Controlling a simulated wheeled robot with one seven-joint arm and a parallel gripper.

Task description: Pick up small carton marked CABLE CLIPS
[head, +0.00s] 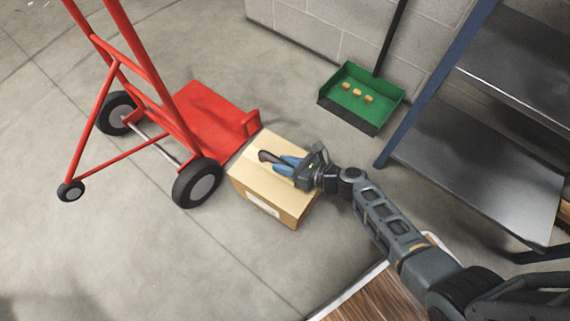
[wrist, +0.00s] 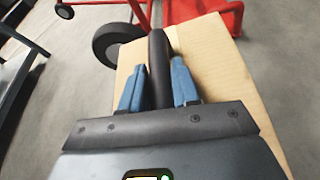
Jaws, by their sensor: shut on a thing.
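A tan cardboard carton (head: 275,205) stands on the floor beside the red hand truck. A white label (head: 262,205) is on its front side, but its words are too small to read. I cannot tell whether it is the CABLE CLIPS carton. My gripper (head: 273,163) is over the carton's top, its blue fingers closed on a dark, long, rounded thing (head: 267,156). In the wrist view this dark thing (wrist: 159,50) runs between both fingers and past their tips. The carton top (wrist: 215,65) lies below; I cannot tell whether the dark thing touches it.
The red hand truck (head: 205,112) stands at the left with its plate by the carton. A green dustpan (head: 340,105) with several small tan pieces lies by the block wall. A blue-framed shelf (head: 480,165) is at the right. A wooden surface (head: 385,300) is in front. Open floor lies at left.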

